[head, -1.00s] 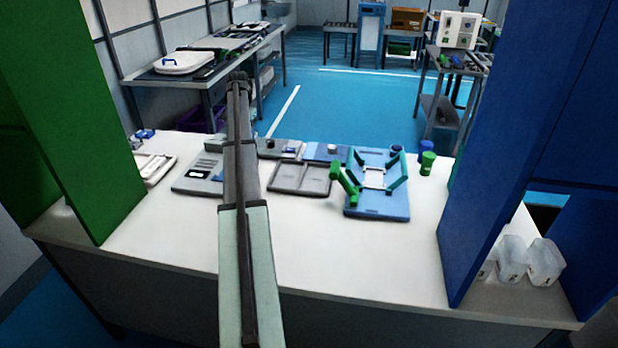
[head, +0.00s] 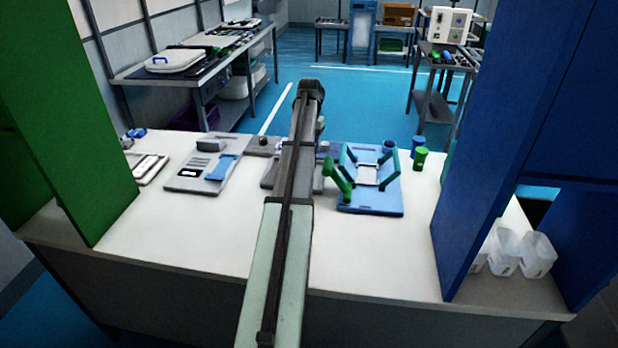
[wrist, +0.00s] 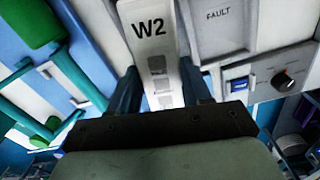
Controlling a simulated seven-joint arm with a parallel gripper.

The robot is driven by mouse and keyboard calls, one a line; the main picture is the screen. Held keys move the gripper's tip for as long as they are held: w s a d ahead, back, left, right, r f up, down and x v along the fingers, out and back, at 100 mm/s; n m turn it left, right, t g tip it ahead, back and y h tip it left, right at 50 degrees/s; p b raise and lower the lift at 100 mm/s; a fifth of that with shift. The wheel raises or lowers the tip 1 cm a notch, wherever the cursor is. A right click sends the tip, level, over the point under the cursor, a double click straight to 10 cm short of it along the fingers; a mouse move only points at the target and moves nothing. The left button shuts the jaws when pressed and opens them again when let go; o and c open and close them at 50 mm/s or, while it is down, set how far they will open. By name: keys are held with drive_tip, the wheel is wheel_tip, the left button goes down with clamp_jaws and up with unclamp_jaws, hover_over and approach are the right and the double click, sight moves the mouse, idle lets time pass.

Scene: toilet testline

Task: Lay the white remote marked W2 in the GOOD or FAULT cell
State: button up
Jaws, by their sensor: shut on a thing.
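In the wrist view the white remote marked W2 (wrist: 152,45) is held between the dark fingers of my gripper (wrist: 163,90). Its marked end points away from my gripper, and grey buttons show along its face. A grey cell marked FAULT (wrist: 218,32) lies to the right of the remote in that view. No GOOD mark can be read. In the head view a grey two-cell tray (head: 269,182) lies mostly hidden behind my arm. My gripper's fingers and the remote cannot be made out there.
A blue board with a green-handled frame (head: 372,208) lies just right of the tray. A grey panel with a blue piece (head: 185,184) is to the left. A knob box (wrist: 270,78) sits by the FAULT cell. Tall green (head: 75,120) and blue (head: 490,150) walls flank the bench.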

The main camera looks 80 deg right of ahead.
drive_tip(key=shift+n, duration=0.9)
drive_tip(key=shift+f, duration=5)
drive_tip(key=shift+f, duration=0.15)
drive_tip(key=o, duration=1.1)
wheel_tip(320, 180, up, 12)
drive_tip(key=shift+r, duration=0.15)
drive_tip(key=shift+w+a, duration=0.1)
